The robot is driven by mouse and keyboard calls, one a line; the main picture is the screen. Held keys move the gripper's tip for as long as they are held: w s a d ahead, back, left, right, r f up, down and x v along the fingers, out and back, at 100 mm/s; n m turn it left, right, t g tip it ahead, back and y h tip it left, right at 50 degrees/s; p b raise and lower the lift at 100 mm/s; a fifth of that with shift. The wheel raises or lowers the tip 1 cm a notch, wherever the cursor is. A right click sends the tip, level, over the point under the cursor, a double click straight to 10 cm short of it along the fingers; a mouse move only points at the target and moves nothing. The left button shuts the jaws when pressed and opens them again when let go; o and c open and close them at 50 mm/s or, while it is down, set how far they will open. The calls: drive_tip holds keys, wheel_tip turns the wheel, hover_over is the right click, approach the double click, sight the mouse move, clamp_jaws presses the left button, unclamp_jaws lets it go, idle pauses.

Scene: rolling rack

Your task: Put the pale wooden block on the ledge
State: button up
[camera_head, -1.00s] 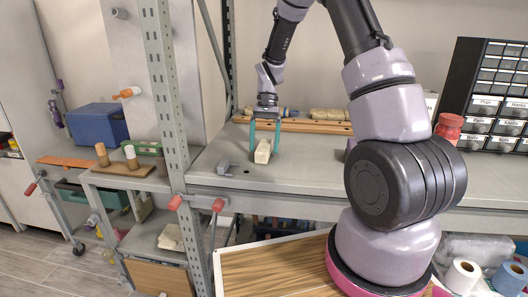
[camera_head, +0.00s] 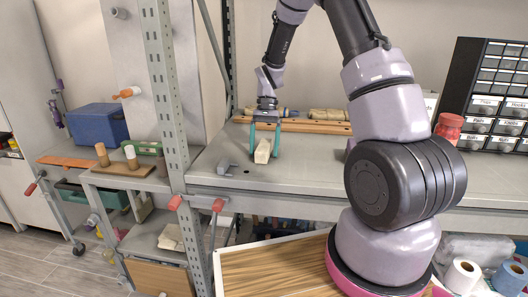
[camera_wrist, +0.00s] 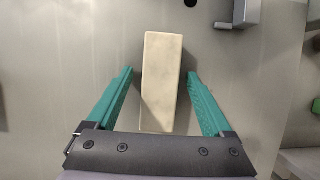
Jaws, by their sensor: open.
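The pale wooden block (camera_head: 262,151) lies on the grey metal shelf. In the wrist view the block (camera_wrist: 161,82) is long and pale, lying lengthwise between the fingers. My gripper (camera_head: 264,152) is open above the shelf, its two teal fingers pointing down, one on each side of the block. The wrist view shows gaps between both fingers and the block. A long wooden strip (camera_head: 312,127) runs along the back of the shelf, behind my gripper; I cannot tell for sure that it is the ledge.
A small grey bracket (camera_head: 225,168) lies left of the block, near a dark hole. Rolled items lie near the back strip. A perforated rack post (camera_head: 168,95) stands at left. A red jar (camera_head: 448,126) and black drawer cabinet (camera_head: 490,100) stand at right.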

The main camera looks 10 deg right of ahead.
clamp_jaws()
drive_tip(key=shift+r, duration=0.1)
